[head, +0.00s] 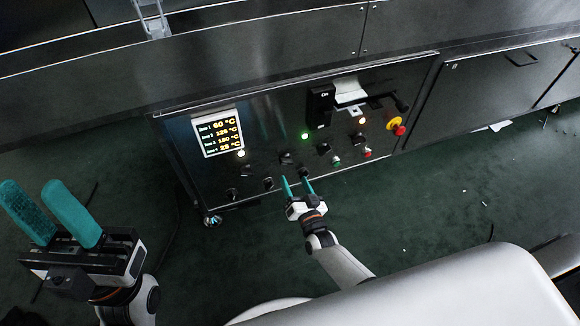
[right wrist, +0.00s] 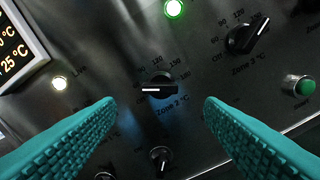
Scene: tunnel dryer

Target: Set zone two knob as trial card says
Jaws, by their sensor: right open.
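The zone two knob (right wrist: 157,86) is a black dial on the steel panel, labelled "Zone 2 °C", in the middle of the right wrist view. Its white line points left, near the low end of its printed scale. In the head view the knob (head: 285,158) is just beyond my right gripper (head: 298,182). That gripper is open, its teal fingers to either side of the knob in the wrist view (right wrist: 160,112), apart from it. A white sheet (head: 350,92), perhaps the trial card, is at the panel top; its writing is unreadable. My left gripper (head: 45,212) is open and empty, far left.
A lit display (head: 218,136) lists zone temperatures. The zone three knob (right wrist: 243,38), a green button (right wrist: 303,87) and a small lower knob (right wrist: 161,158) are close to the right fingers. A red and yellow stop button (head: 396,125) is at the panel's right.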

